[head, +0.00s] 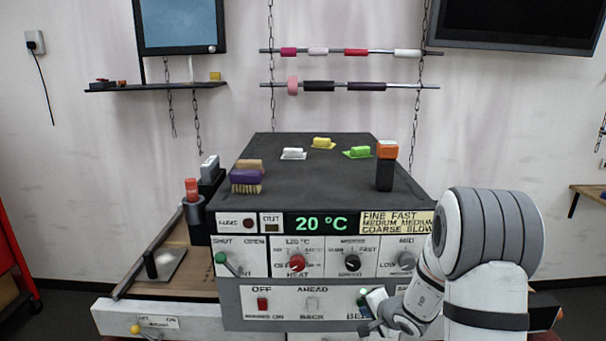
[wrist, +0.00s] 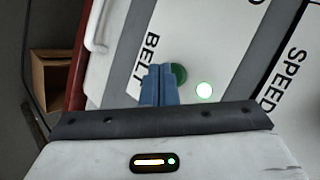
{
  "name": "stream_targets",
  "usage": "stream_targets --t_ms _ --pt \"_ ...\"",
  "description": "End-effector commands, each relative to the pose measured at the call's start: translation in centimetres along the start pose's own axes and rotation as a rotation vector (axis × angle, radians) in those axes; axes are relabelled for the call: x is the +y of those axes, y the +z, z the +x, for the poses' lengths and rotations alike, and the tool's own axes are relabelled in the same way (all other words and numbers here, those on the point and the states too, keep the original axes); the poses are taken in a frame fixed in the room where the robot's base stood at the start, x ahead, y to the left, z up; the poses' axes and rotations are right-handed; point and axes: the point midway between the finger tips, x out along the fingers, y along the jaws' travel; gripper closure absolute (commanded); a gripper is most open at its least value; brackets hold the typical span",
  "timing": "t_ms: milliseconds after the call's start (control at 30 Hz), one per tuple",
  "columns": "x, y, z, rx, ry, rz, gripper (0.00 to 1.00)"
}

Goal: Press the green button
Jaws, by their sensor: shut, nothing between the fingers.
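The green button (wrist: 180,73) is a round dark green knob on the white panel by the word BELT in the wrist view. My gripper also shows low at the panel in the head view (head: 371,327).
A lit whitish-green lamp (wrist: 204,90) sits right of the button. A red switch (head: 262,303) and an AHEAD/BACK switch (head: 312,303) lie left on the same panel. Above are the red heat knob (head: 297,263) and the display reading 20 °C (head: 320,223). Several small blocks stand on top.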

Motion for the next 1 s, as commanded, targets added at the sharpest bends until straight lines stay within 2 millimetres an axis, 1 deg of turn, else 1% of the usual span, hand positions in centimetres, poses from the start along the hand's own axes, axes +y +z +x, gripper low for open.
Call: stream_targets --t_ms 367,633,1000 --pt "-0.02 0.03 0.05 -0.001 0.0 -0.001 1.0" --pt "-0.36 -0.3 0.66 0.0 -0.002 -0.003 1.0" --pt "-0.54 -0.35 0.64 -0.001 -0.001 -0.001 1.0"
